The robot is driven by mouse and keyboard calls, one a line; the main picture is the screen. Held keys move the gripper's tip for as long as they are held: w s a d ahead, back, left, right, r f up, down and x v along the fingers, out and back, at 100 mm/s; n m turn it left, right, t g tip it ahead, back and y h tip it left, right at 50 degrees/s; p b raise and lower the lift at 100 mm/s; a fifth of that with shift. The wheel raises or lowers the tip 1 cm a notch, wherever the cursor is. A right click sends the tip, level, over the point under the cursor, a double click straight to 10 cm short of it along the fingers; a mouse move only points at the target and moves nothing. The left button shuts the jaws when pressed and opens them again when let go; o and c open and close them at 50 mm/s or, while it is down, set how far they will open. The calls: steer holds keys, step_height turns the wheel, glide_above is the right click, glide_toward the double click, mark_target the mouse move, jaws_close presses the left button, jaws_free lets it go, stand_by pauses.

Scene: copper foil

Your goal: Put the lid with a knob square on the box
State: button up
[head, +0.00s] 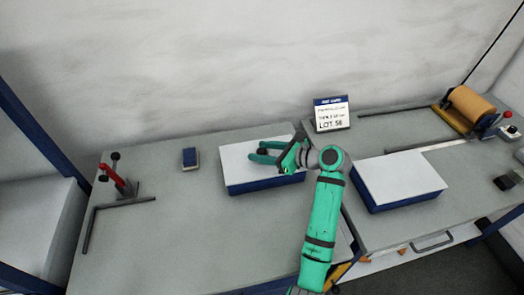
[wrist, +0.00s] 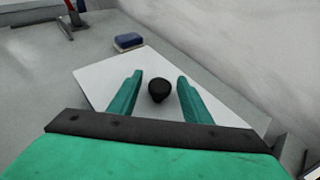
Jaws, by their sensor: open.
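A white panel with a round black knob (wrist: 159,90) shows in the wrist view; this is the lid (wrist: 100,72). In the head view the lid (head: 238,160) is the white top with blue sides on the left grey table; I cannot tell whether a box is under it. My gripper (head: 257,152) is over it, open, with its green fingers on either side of the knob, apart from it. In the wrist view my gripper (wrist: 160,77) shows a gap on both sides of the knob. A second white-topped blue box (head: 400,178) without a visible knob stands to the right.
A small blue block (head: 190,158) lies left of the lid. A red-handled clamp (head: 118,180) and a dark angle bar (head: 110,207) are at the far left. A LOT 56 sign (head: 331,114) stands behind. A copper-coloured roll (head: 468,108) is at the back right. The left table's front is clear.

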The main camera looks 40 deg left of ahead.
steer(key=shift+r, duration=0.1)
steer(key=shift+r, duration=0.3)
steer(key=v, duration=1.2)
steer(key=shift+r, duration=0.2)
